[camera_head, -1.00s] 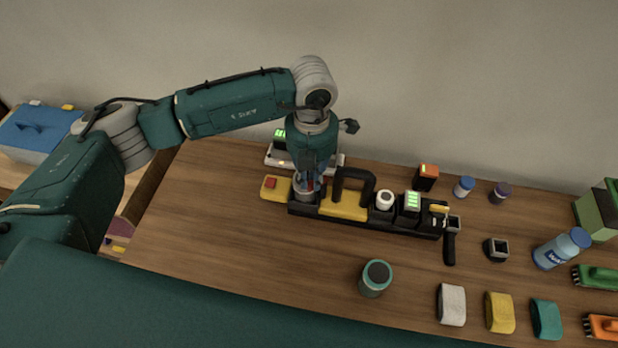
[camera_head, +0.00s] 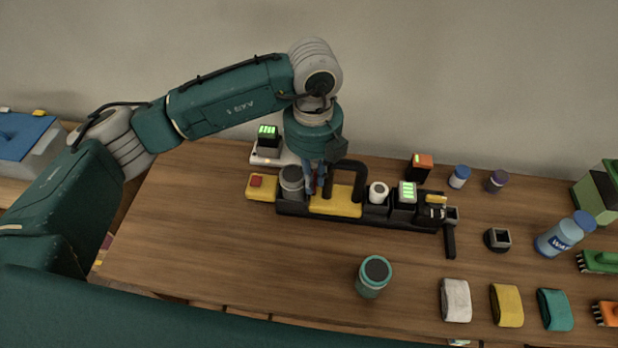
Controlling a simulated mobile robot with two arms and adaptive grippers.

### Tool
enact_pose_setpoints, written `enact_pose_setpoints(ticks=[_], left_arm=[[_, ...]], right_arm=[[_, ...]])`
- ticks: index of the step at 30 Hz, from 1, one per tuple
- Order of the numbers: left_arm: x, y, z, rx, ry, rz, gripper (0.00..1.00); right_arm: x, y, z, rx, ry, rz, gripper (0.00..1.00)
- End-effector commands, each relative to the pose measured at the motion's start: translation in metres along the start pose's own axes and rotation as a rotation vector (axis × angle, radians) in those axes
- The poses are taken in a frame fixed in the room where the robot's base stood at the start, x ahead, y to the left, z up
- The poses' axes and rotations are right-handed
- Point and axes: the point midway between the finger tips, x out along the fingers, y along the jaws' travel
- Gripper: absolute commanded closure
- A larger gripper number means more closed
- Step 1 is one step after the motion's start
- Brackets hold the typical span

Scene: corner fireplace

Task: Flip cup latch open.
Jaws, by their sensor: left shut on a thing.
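A dark grey cup (camera_head: 291,184) stands upright at the left end of a black caddy (camera_head: 395,217) with a yellow middle and a black handle. My left gripper (camera_head: 315,188) points down just right of the cup, between it and the handle. Its bluish fingers are shut on a small reddish part beside the cup, which looks like the cup latch. The fingers mostly hide this part, so I cannot tell its angle. My right gripper is not in view.
A yellow block with a red button (camera_head: 257,182) sits left of the cup. The black handle (camera_head: 357,177) rises close to my gripper's right. The front-left tabletop is clear.

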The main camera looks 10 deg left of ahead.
Motion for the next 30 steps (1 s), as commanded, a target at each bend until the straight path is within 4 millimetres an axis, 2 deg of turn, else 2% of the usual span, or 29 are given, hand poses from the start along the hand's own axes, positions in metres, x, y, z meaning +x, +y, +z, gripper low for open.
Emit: enact_pose_setpoints(ticks=[20,21,23,30], left_arm=[[-0.0018,-0.0034,0.0001,-0.057,-0.002,-0.004,1.00],[-0.0018,-0.0035,0.0002,-0.057,-0.002,-0.004,0.77],[-0.0017,-0.0034,0.0001,-0.057,-0.002,-0.004,0.67],[-0.0008,-0.0027,-0.0003,-0.056,-0.001,-0.002,0.67]], right_arm=[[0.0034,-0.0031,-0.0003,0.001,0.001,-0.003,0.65],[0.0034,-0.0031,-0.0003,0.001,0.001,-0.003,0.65],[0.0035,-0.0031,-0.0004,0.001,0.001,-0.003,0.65],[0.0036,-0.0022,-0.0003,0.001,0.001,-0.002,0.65]])
